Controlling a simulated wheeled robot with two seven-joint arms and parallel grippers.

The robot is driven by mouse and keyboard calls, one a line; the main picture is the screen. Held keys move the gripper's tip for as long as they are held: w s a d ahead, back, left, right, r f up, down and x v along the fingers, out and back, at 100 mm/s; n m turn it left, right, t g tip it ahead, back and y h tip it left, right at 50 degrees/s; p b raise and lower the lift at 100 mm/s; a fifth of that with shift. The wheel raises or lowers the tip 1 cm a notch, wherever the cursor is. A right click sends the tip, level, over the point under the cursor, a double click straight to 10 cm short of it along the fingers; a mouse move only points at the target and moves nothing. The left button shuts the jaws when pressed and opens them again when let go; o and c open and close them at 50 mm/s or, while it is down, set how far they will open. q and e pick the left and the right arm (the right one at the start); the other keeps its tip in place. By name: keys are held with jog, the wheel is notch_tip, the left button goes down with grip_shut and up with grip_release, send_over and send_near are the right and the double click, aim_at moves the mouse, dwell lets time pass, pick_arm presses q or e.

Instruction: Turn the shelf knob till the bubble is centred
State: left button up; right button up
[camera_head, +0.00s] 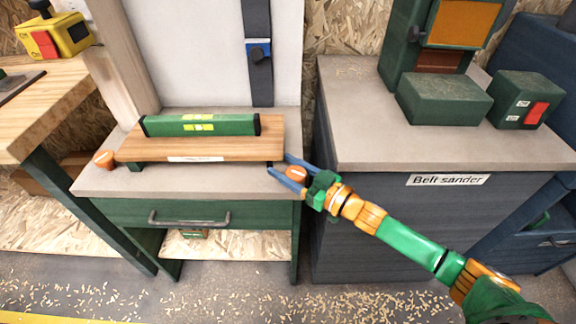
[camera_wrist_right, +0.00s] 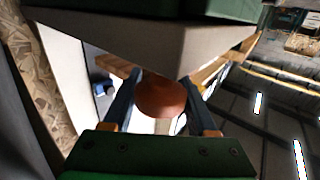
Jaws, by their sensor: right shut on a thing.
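A wooden shelf board (camera_head: 210,147) lies on the grey top of a green drawer stand. A green spirit level (camera_head: 165,127) with yellow-green vials (camera_head: 199,127) lies along the board. The bubble is too small to place. One orange knob (camera_head: 104,159) is at the board's left end. Another orange knob (camera_head: 296,173) is at the right end, between the blue fingers of my right gripper (camera_head: 291,174). In the right wrist view this knob (camera_wrist_right: 160,98) sits between the fingers, and the gripper is shut on it. My left gripper is not in view.
The drawer stand's grey top (camera_head: 235,182) is bare in front of the board. A belt sander bench (camera_head: 350,140) stands close on the right, with green boxes on it. A wooden workbench (camera_head: 45,110) with a yellow device (camera_head: 60,36) is on the left.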

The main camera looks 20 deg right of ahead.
jog(key=shift+n+g+y, duration=0.5)
jog(key=shift+y, duration=0.1)
jog(key=o, duration=1.4)
jog(key=shift+a, duration=0.1)
jog(key=shift+c, duration=0.2)
jog(key=shift+h, duration=0.3)
